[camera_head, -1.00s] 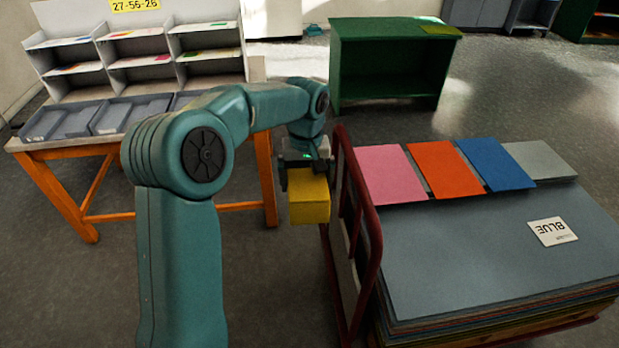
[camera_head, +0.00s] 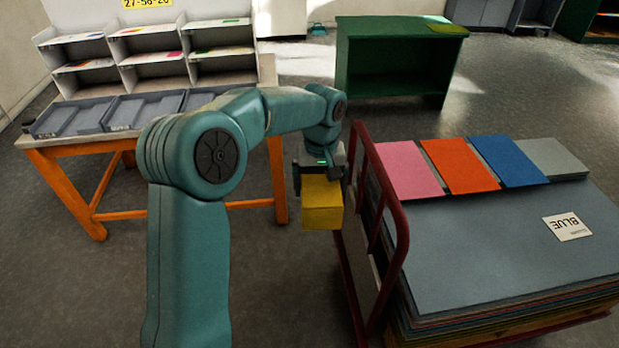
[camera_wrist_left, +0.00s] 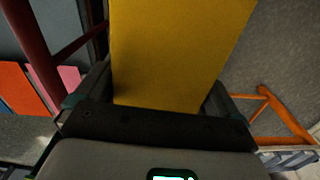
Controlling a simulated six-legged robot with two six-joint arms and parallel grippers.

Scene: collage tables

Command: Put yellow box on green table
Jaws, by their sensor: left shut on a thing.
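The yellow box (camera_head: 322,206) hangs in the air above the grey floor, held by my left gripper (camera_head: 320,180). In the left wrist view the yellow box (camera_wrist_left: 178,50) fills the upper middle, between the two fingers of the left gripper (camera_wrist_left: 160,95). The green table (camera_head: 385,62) is an open-fronted green cabinet standing farther back, right of centre. A small yellow-green sheet (camera_head: 447,28) lies on its top at the right. The box is apart from the table, nearer to me. My right gripper is not in view.
A cart's dark red rail (camera_head: 385,200) stands just right of the box. The cart bears stacked sheets (camera_head: 490,245), with pink, orange and blue ones at the back. An orange-legged table (camera_head: 100,205) with trays and shelves is at left. Floor is clear before the green table.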

